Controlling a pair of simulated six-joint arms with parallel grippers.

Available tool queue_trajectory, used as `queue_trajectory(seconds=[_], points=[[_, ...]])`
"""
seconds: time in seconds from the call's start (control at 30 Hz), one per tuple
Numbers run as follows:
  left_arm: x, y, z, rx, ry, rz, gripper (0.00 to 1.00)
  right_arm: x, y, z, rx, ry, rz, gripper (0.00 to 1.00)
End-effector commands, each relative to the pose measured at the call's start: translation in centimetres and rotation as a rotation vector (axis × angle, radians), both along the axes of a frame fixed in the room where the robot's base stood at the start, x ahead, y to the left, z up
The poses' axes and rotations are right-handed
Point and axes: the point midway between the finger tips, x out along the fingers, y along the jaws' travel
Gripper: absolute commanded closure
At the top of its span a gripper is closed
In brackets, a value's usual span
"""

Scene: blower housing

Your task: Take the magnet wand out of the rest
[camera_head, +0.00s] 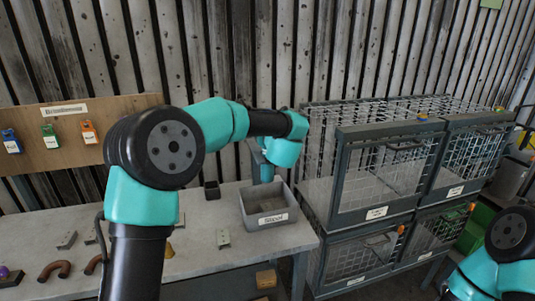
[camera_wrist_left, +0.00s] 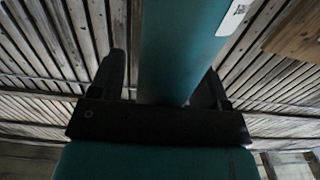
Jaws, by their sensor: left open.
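I cannot make out the magnet wand or its rest for certain in either view. In the left wrist view my left gripper (camera_wrist_left: 165,85) is open, its two dark fingers spread apart. A broad teal shape with a white label passes between or behind the fingers. I cannot tell whether it is a separate thing or a link of my own arm, or whether the fingers touch it. In the head view my left arm reaches over the bench, and its fingers are not visible there. Only links of my right arm show at the lower right; its gripper is out of frame.
A labelled grey bin (camera_head: 268,207) stands at the bench's (camera_head: 205,262) right end, beside a small dark cup (camera_head: 212,189). A board (camera_head: 33,144) with coloured tags stands behind on the left. Brown curved pipes (camera_head: 54,268) lie front left. Wire cages (camera_head: 385,180) fill the right.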

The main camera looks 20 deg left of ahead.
Motion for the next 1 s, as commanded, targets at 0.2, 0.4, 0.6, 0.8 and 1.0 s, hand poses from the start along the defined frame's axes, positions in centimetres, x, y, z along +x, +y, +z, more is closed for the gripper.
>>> queue_trajectory(seconds=[0.2,0.4,0.6,0.8,1.0], points=[[-0.02,-0.02,0.01,0.000,0.000,0.000,0.30,0.00,0.00,0.00,0.000,0.000,0.000,0.57],[-0.03,-0.02,0.02,0.000,0.000,0.000,0.43,0.00,0.00,0.00,0.000,0.000,0.000,0.57],[-0.03,-0.02,0.02,0.000,0.000,0.000,0.62,0.00,0.00,0.00,0.000,0.000,0.000,0.57],[-0.03,-0.03,0.01,0.000,0.000,0.000,0.81,0.00,0.00,0.00,0.000,0.000,0.000,0.57],[-0.03,-0.02,0.01,0.000,0.000,0.000,1.00,0.00,0.00,0.00,0.000,0.000,0.000,0.57]])
